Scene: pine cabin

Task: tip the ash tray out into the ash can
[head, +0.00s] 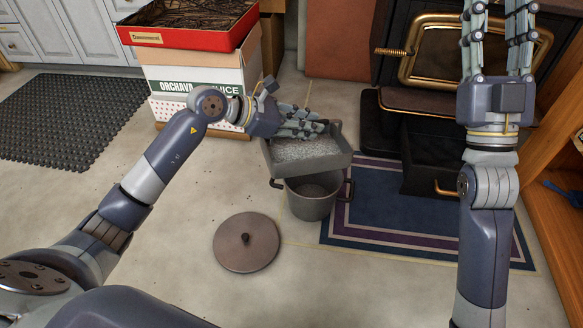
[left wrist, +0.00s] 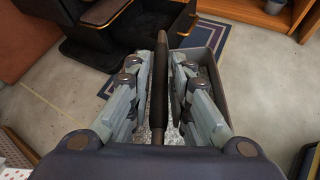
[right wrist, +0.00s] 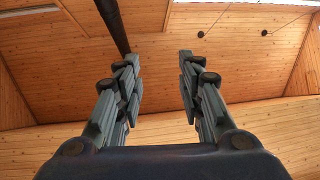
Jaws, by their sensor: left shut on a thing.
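The grey ash tray (head: 318,168) holds pale grey ash and is above the ash can, overlapping its back rim in the head view. I cannot tell whether it touches the can. My left gripper (head: 318,130) is shut on the tray's dark bar-like handle (left wrist: 159,85), which shows between the fingers in the left wrist view. The ash can (head: 311,203) stands open and upright on the floor, with side handles; its visible inside looks empty. Its round lid (head: 246,250) lies on the floor at front left. My right gripper (head: 497,45) is raised, open and empty, fingers pointing up.
A stove (head: 425,65) with a brass-framed door stands behind, a dark box with a brass handle (head: 446,188) below it. A striped rug (head: 385,212) lies right of the can. Cardboard boxes (head: 195,75) carry a red tray of sticks. A black mat (head: 70,115) lies left.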

